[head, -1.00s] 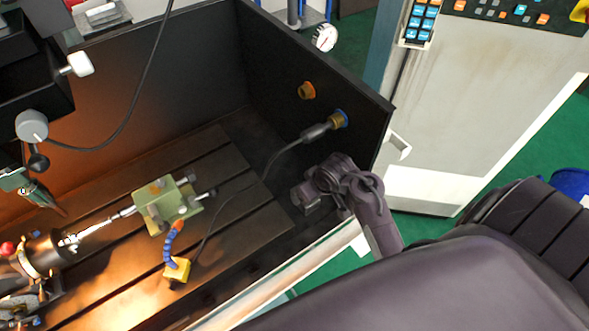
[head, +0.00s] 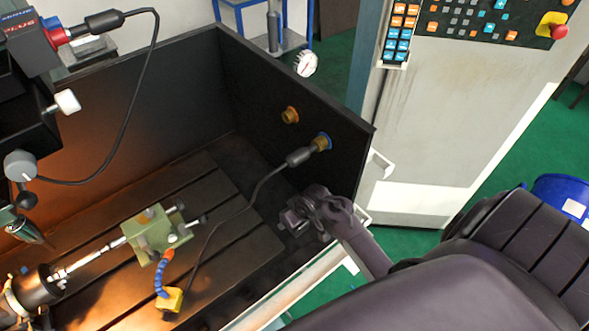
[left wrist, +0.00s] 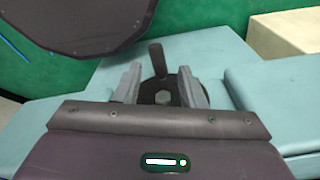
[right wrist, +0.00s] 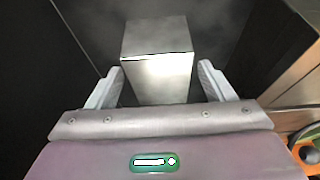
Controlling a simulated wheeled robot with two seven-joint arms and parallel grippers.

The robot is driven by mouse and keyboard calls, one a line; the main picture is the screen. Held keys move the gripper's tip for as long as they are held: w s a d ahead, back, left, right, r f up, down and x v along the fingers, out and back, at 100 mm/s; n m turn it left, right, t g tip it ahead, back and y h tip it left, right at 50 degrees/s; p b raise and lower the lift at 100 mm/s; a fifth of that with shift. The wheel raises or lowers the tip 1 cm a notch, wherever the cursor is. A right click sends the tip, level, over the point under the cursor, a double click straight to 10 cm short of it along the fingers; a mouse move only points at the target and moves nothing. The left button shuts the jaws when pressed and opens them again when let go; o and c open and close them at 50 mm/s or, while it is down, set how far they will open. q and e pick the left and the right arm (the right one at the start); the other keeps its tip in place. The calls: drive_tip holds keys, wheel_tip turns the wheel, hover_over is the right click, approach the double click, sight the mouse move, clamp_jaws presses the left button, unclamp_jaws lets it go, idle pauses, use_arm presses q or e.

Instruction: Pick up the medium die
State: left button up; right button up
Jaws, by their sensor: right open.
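In the right wrist view a plain grey metal block (right wrist: 157,65), which looks like a die, stands just ahead of my right gripper (right wrist: 157,85). The gripper's two fingers are apart, one on each side of the block's near end. Whether they touch it cannot be told, nor can its size against other dies.
The black enclosure wall (head: 270,90) rises behind my right gripper, with a cable plug (head: 300,156) close by. A green vise (head: 155,232) and a blue-and-orange hose on a yellow base (head: 172,299) stand to the left. The slotted bed (head: 215,190) between is mostly clear.

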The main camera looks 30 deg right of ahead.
drive_tip(key=c, duration=1.6)
drive_tip(key=shift+w+r, duration=0.1)
drive_tip(key=shift+w, duration=0.05)
clamp_jaws()
